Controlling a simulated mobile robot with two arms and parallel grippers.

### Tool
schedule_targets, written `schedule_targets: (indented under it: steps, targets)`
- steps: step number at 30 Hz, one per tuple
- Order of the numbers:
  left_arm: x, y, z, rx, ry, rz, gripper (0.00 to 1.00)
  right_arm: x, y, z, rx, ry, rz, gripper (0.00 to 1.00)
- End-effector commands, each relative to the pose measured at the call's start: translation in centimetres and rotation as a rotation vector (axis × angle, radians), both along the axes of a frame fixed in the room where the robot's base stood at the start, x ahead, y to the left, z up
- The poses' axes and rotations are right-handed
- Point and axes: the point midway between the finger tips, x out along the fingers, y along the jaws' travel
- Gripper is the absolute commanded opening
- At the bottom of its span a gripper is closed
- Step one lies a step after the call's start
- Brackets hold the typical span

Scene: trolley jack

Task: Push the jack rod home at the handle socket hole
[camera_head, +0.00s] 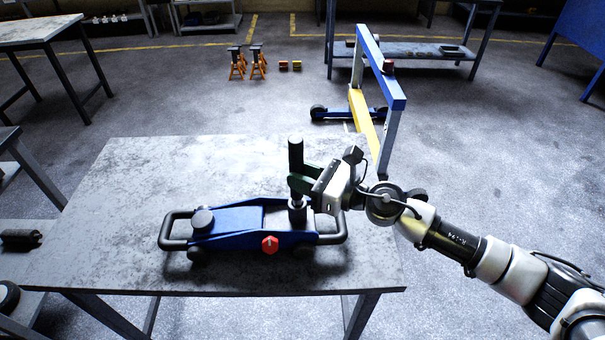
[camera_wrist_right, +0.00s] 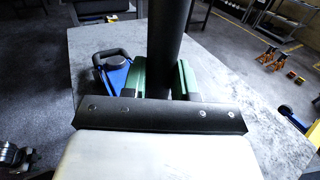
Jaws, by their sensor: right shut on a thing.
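The blue trolley jack (camera_head: 240,218) lies on the metal table, with a black bar loop at each end and a red knob (camera_head: 269,245) on its near side. The dark jack rod (camera_head: 296,155) stands about upright over the jack's right end. Its lower end meets the dark handle socket (camera_head: 297,213); how deep it sits I cannot tell. My right gripper (camera_head: 303,184) is shut on the rod, above the socket. In the right wrist view, green fingers (camera_wrist_right: 171,78) flank the rod (camera_wrist_right: 170,35), and part of the jack (camera_wrist_right: 115,75) shows behind. My left gripper is not in view.
The table top (camera_head: 150,165) is bare around the jack. A blue and yellow hoist frame (camera_head: 380,68) stands on the floor behind it. Orange jack stands (camera_head: 237,65) are farther back. A dark cylindrical part (camera_head: 20,238) lies at the far left.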

Motion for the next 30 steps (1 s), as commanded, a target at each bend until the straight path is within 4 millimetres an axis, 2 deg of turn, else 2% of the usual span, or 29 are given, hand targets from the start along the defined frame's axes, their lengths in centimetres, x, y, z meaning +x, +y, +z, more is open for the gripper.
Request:
schedule_targets:
  steps: [26,27,30]
  targets:
    - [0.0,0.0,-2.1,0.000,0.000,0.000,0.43,0.0,0.0,-2.2,0.002,-0.001,0.000,0.00]
    - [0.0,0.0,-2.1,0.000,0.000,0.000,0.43,0.0,0.0,-2.1,0.001,-0.002,0.000,0.31]
    - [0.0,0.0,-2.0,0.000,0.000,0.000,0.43,0.0,0.0,-2.1,0.002,-0.001,0.000,0.47]
